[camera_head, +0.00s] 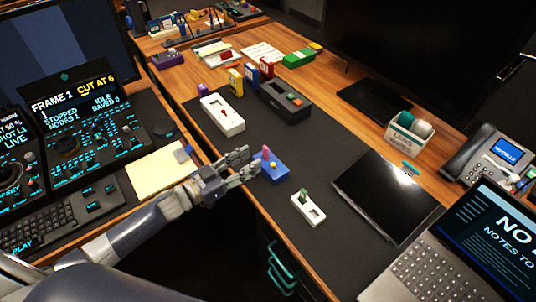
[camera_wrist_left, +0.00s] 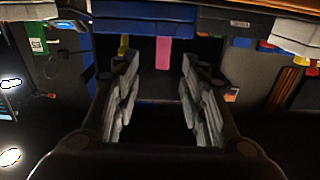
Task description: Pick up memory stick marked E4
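My left gripper (camera_head: 248,163) is open, its fingers pointing at a blue box (camera_head: 273,170) on the dark mat. A pink stick (camera_head: 265,152) and a yellow piece (camera_head: 273,164) stand up from this box. In the left wrist view, which looks upside down, the pink stick (camera_wrist_left: 163,53) lies ahead between the parted fingers (camera_wrist_left: 160,100), seemingly untouched. The blue box (camera_wrist_left: 145,26) is above it, and the yellow piece (camera_wrist_left: 123,46) is to the left. I cannot read a mark E4 on any stick. My right gripper is not in view.
A white holder with a green stick (camera_head: 304,195) stands just right of the blue box. A white box (camera_head: 222,114), a black box (camera_head: 285,100) and upright yellow (camera_head: 235,81) and red (camera_head: 266,69) pieces stand farther back. A dark flat panel (camera_head: 385,198) lies right.

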